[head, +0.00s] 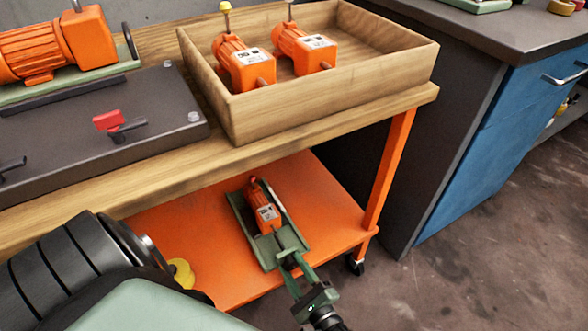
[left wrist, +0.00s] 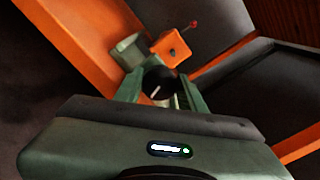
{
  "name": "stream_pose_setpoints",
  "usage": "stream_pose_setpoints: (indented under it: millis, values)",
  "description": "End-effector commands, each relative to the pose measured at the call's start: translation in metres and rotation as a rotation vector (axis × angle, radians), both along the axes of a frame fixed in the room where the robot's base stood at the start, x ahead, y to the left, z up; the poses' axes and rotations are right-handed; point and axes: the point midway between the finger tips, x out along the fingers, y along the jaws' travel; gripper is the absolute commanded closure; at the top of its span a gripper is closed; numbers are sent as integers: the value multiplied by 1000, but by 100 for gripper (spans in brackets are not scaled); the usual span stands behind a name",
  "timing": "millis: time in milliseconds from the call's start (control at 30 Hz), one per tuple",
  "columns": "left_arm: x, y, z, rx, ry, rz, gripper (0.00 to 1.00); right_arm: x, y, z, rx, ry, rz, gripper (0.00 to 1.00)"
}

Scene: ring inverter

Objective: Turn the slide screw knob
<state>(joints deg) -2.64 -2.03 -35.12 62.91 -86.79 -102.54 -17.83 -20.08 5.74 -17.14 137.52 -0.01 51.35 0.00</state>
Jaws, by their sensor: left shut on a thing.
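A green slide base (head: 245,228) lies on the low orange shelf, with a small orange motor (head: 263,212) on it. In the left wrist view the motor (left wrist: 171,48) and part of the green base (left wrist: 130,50) show beyond my fingers. My left gripper (head: 288,262) is at the near end of the slide base. In the left wrist view its green fingers (left wrist: 162,90) are shut on the dark round slide screw knob (left wrist: 157,80), which has a pale mark on its face. My right gripper is not in view.
The bench's orange leg (head: 390,170) stands right of the slide base. Above are a wooden tray (head: 330,95) with two orange motors and a dark plate (head: 75,125). A blue cabinet (head: 500,130) stands at right. A yellow round thing (head: 181,272) is partly hidden by my arm.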

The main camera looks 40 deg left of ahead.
Motion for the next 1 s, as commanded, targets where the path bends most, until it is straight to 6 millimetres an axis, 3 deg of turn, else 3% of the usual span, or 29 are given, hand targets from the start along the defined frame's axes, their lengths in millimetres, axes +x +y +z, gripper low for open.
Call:
stream_pose_setpoints:
  millis: [233,267,333,700,1000]
  values:
    - [-1,0,0,0,2,1,100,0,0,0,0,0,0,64]
    - [-1,0,0,0,2,1,58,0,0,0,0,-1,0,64]
    - [-1,0,0,0,2,1,38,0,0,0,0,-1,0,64]
    - [-1,0,-1,14,38,0,38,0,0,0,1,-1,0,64]
    - [1,0,-1,143,348,-1,38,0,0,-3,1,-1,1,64]
